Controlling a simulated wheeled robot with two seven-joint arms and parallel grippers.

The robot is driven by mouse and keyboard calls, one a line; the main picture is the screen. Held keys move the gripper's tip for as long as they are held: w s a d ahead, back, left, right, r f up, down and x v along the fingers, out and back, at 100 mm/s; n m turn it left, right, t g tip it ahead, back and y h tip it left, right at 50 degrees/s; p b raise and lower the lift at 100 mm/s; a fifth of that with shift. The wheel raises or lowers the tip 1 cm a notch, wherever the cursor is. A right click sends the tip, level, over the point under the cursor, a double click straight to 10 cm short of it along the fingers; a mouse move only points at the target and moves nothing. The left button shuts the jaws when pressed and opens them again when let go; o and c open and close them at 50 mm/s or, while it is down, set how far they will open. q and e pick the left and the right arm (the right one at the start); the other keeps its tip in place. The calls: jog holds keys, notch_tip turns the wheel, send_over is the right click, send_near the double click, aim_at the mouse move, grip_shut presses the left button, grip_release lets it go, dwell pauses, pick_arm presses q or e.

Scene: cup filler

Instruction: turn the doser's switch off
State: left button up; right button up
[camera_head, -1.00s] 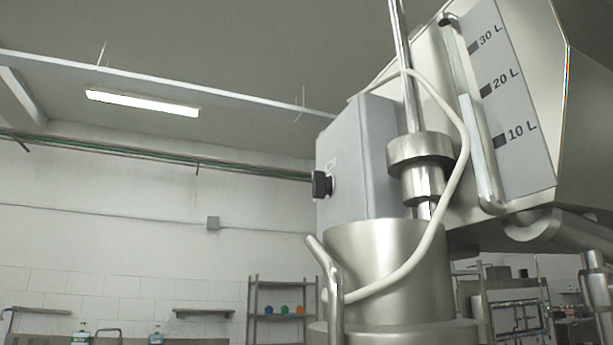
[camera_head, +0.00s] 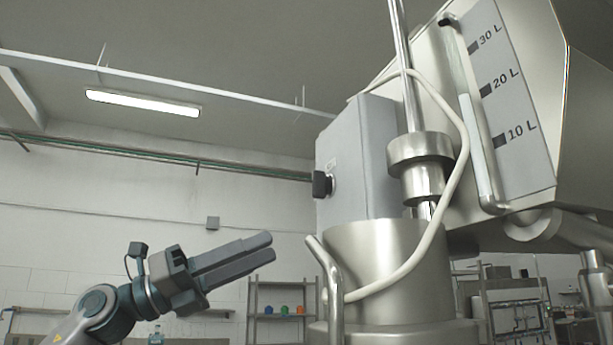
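The doser's switch (camera_head: 321,184) is a black knob on the left side of the grey control box (camera_head: 358,160). The box sits on the large steel doser (camera_head: 380,255). My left gripper (camera_head: 268,246) has come in from the lower left, below and to the left of the switch and apart from it. Its two fingers lie close together and point right and slightly up, with nothing seen between them. The view is side-on, so any gap between them is hard to judge. My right gripper is not in view.
A curved steel handle (camera_head: 332,290) stands at the doser's left side, to the right of my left fingertips. A white cable (camera_head: 452,190) loops in front of the doser. A shelf rack (camera_head: 279,312) stands far behind. The space left of the switch is clear.

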aim_at(313, 176)
pick_arm(q)
jog(key=s+a+r+m+t+y, duration=0.1)
jog(key=s+a+r+y, duration=0.2)
jog(key=r, duration=0.3)
jog(key=s+a+r+m+t+y, duration=0.1)
jog(key=s+a+r+t+y, duration=0.1)
jog(key=s+r, duration=0.4)
jog(key=a+y, duration=0.1)
jog(key=a, duration=0.1)
jog(key=shift+a+m, duration=0.4)
jog(key=shift+w+d+r, duration=0.1)
jog(key=shift+w+d, duration=0.05)
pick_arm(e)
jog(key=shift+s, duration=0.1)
